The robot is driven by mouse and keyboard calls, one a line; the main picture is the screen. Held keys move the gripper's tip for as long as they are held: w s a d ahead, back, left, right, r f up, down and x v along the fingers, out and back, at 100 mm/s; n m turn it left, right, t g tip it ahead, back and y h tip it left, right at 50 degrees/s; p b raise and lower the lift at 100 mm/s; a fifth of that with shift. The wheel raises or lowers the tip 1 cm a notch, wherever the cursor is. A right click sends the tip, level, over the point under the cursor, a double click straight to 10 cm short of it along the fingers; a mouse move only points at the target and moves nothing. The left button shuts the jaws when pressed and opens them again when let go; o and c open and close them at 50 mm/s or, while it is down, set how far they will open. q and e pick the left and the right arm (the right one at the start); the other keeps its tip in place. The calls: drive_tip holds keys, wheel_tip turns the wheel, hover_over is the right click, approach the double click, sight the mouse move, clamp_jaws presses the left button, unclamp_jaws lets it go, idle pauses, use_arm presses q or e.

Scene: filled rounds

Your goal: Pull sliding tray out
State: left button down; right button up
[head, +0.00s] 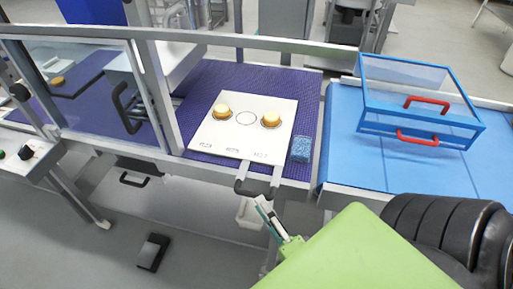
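The sliding tray (215,140) is a flat white board on the purple surface. It bears two yellow-topped rounds, at the left (222,111) and right (271,119), with an empty ring (246,118) between them. Two light bars run from its front edge to a dark handle (256,191) that juts past the front rail. My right gripper (261,205) comes in from the lower right, with its slim fingertips just below the handle in the picture. Whether they touch it, and how far apart they are, I cannot tell. My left gripper is not in view.
A blue speckled block (302,149) lies right of the tray. A clear blue-framed box with red handles (419,102) stands on the blue surface (346,160) at right. A clear panel with a black handle (125,108) is at left. Open floor lies in front.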

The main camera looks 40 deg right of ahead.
drive_tip(key=s, duration=0.7)
drive_tip(key=shift+s+a+f, duration=0.15)
drive_tip(key=shift+a+f, duration=0.25)
drive_tip(key=shift+f, duration=0.05)
drive_tip(key=s+a+f+n+g+y, duration=0.2)
drive_tip(key=f+n+g, duration=0.35)
drive_tip(key=f, duration=1.05)
drive_tip(key=s+a+f+n+g+y, duration=0.2)
drive_tip(key=f+n+g, duration=0.35)
drive_tip(key=f, duration=1.15)
drive_tip(key=s+d+f+n+g+h, duration=0.1)
drive_tip(key=s+f+n+g, duration=0.6)
drive_tip(key=s+f, duration=0.8)
drive_tip(key=shift+s+f+n+h, duration=0.35)
drive_tip(key=shift+s+n, duration=0.3)
drive_tip(key=shift+n, duration=0.55)
